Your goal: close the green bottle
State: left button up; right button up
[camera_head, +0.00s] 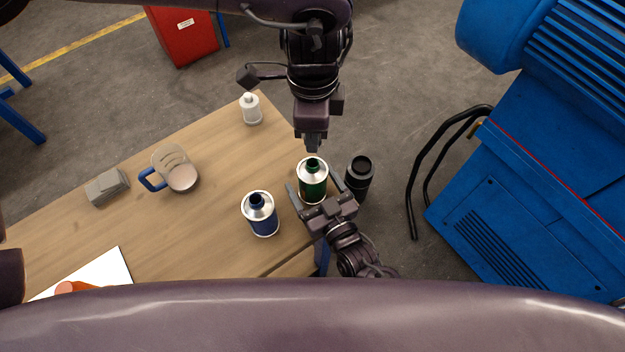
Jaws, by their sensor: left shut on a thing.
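The green bottle (313,186) stands upright near the right edge of the wooden table, with a pale top and a dark green neck or cap in its middle; I cannot tell which. My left gripper (313,146) comes down from the top of the picture, its narrow fingertips just behind the bottle's top. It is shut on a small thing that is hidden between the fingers. My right gripper (315,189) is open, with one finger on each side of the green bottle and a small gap showing at each side.
A blue bottle (262,219) stands close left of the green one. A black cylinder (359,180) is close on the right. A white bottle (251,110), a blue-handled mug (182,180) and a grey block (107,187) stand farther left. A blue machine (520,170) fills the right.

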jog(key=c, duration=1.5)
pick_arm(q)
send_over(313, 163)
jog(key=shift+f, duration=2.5)
jog(key=shift+f, duration=0.85)
jog(key=shift+f, duration=0.55)
